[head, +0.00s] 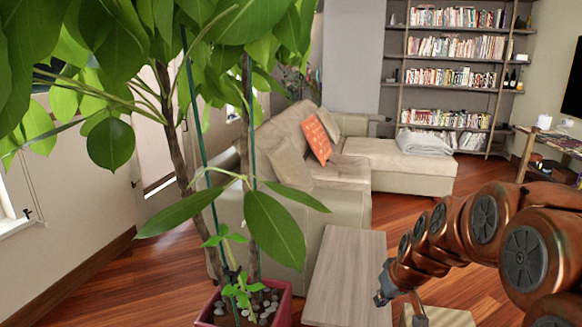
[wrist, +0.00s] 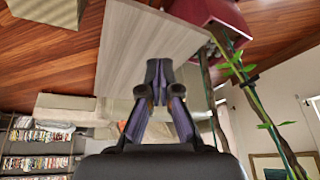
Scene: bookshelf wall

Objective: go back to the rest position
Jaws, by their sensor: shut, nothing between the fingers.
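My gripper (wrist: 158,78) is in the middle of the wrist view. Its two dark fingers meet at the tips and hold nothing. The pale wooden table (wrist: 125,60) shows behind the fingertips, and the picture there is upside down. In the head view my copper-coloured arm reaches in from the right, bent, with its far end beside the right edge of the same table (head: 347,275). The fingers cannot be made out clearly in the head view.
A tall potted plant in a red pot (head: 283,308) stands close at left, with leaves (head: 275,228) spreading toward the table. A beige sofa (head: 400,172) with an orange cushion (head: 317,139) stands behind. A bookshelf (head: 455,75) lines the back.

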